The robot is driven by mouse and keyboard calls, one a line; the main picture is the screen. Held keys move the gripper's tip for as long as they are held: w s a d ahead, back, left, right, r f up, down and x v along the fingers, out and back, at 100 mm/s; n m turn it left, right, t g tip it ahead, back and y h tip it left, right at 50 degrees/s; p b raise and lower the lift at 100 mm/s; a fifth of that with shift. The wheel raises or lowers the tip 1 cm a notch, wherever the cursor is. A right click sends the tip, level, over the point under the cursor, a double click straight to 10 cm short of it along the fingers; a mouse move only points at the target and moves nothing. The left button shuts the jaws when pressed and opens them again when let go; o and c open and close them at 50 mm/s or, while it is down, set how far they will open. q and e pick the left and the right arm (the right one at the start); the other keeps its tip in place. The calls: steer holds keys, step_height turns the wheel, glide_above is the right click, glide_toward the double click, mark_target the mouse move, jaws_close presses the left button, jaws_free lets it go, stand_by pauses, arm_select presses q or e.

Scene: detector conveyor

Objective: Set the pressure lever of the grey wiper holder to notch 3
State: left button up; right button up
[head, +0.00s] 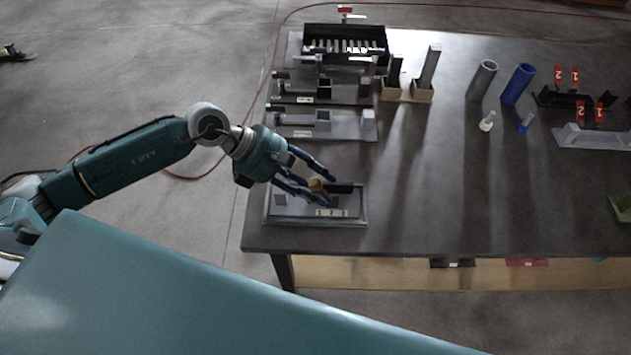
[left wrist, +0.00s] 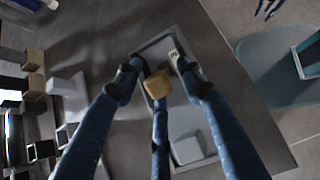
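The grey wiper holder (head: 280,215) lies near the front left corner of the table. It has a flat grey base, a small grey block and number plates (head: 332,212) along its front edge. A yellow-tan lever knob (head: 316,184) rises from it and shows large in the left wrist view (left wrist: 158,84). My left gripper (head: 328,190) is low over the holder, its blue fingers spread around the knob. In the left wrist view the left gripper (left wrist: 158,75) shows small gaps beside the knob; contact is unclear. Thin dark fingers, seemingly my right gripper (left wrist: 266,8), show at the top edge.
Wooden-based posts (head: 422,95), a grey tube (head: 482,80) and a blue tube (head: 518,85) stand farther right. The table (head: 440,215) right of the holder is clear.

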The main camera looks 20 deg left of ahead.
arm_select(q)
steer(key=shift+c, duration=0.3)
arm_select(e)
steer(key=shift+d, duration=0.15)
arm_select(q)
jaws_close()
